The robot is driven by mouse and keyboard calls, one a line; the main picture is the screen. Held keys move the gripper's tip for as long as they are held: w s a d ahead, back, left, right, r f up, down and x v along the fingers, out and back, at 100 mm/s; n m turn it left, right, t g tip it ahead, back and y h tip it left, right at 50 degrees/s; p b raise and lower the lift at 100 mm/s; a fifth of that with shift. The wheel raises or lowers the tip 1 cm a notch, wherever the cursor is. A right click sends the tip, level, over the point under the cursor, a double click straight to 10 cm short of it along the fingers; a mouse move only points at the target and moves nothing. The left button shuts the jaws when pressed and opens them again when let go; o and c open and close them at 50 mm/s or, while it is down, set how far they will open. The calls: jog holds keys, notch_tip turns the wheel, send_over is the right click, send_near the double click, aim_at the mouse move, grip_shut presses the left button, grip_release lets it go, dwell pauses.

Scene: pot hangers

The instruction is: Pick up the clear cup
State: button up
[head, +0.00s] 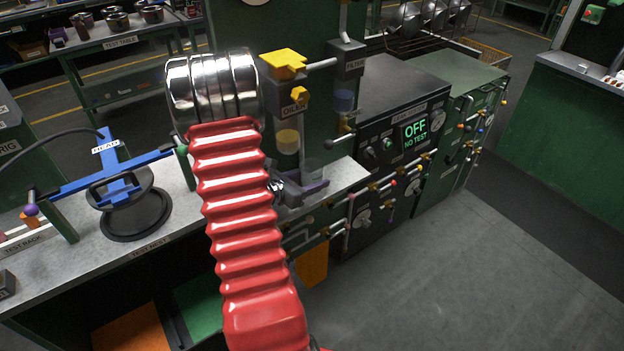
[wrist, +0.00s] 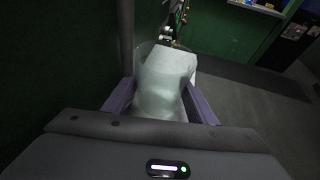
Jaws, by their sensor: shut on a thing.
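The clear cup (wrist: 162,85) stands between the two purple fingers of my gripper (wrist: 160,103) in the wrist view. The fingers are shut on its sides, and it looks empty. In the head view, the cup (head: 312,167) is a small, faint see-through shape beneath the oil and filter fixture. My gripper (head: 308,186) shows there only in part, beside my red arm, at the bench's right end. The cup's base is hidden, so I cannot tell whether it touches the bench.
The oil unit (head: 290,103) with its yellow top and the filter unit (head: 346,58) stand close above the cup. A leak test cabinet (head: 385,130) reading OFF, NO TEST is to the right. A blue clamp frame (head: 110,172) stands left on the grey bench (head: 180,222).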

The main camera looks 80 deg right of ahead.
aim_at(305, 173)
jog(key=shift+r, duration=1.45)
jog(key=shift+w+a+r, duration=0.15)
jog(key=shift+a+r, duration=0.05)
jog(key=w+a, duration=0.4)
jog(key=a, duration=0.3)
jog(key=w+a, duration=0.4)
jog(key=a, duration=0.4)
jog(key=shift+w, duration=0.35)
jog(key=shift+w+a, duration=0.1)
